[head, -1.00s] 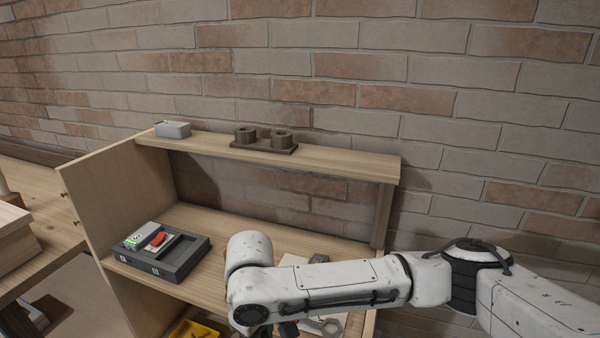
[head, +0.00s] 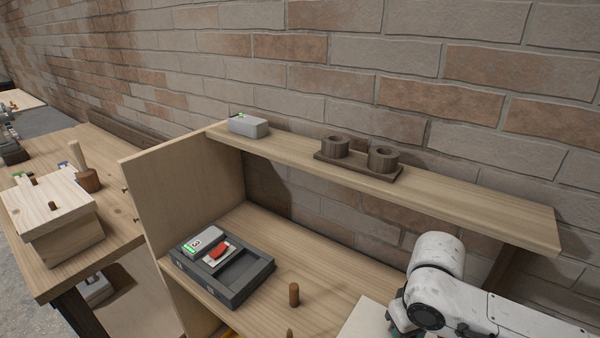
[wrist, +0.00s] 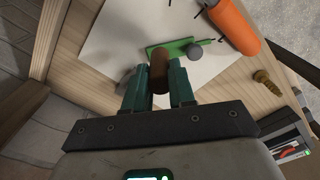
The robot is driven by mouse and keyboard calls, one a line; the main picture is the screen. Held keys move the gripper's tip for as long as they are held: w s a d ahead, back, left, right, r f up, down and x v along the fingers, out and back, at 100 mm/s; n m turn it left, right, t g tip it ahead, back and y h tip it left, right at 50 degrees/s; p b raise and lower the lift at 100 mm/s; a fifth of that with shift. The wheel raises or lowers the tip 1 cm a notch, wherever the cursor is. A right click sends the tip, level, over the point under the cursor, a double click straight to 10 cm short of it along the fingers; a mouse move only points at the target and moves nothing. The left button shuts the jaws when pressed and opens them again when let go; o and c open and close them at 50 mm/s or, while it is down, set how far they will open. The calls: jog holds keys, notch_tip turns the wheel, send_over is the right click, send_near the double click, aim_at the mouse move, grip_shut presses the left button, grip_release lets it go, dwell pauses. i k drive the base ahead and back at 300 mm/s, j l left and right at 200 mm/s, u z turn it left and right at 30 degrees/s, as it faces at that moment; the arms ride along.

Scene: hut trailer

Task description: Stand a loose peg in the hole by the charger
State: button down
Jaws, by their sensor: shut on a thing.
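In the wrist view my gripper (wrist: 159,84) is shut on a dark brown peg (wrist: 160,66), its far end standing out between the teal fingers. A brown round peg (head: 294,294) stands upright on the lower shelf (head: 340,268), right of a dark grey tray (head: 262,273). In the tray is a grey unit (head: 204,240) with a green light, beside a red part; it looks like the charger. I cannot make out the hole.
Two round wooden cups (head: 335,147) stand on the upper shelf (head: 470,196), with a grey box (head: 249,125) to their left. A white sheet (wrist: 112,38) bears a green part (wrist: 172,48) and an orange cylinder (wrist: 232,25). A ridged tan piece (wrist: 267,80) lies nearby.

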aim_at(381, 162)
jog(key=i+j, duration=0.15)
jog(key=j, duration=0.25)
jog(key=i+j, duration=0.15)
jog(key=j, duration=0.25)
jog(key=i+j, duration=0.1)
jog(key=j, duration=0.3)
jog(key=i+j, duration=0.15)
jog(key=j, duration=0.2)
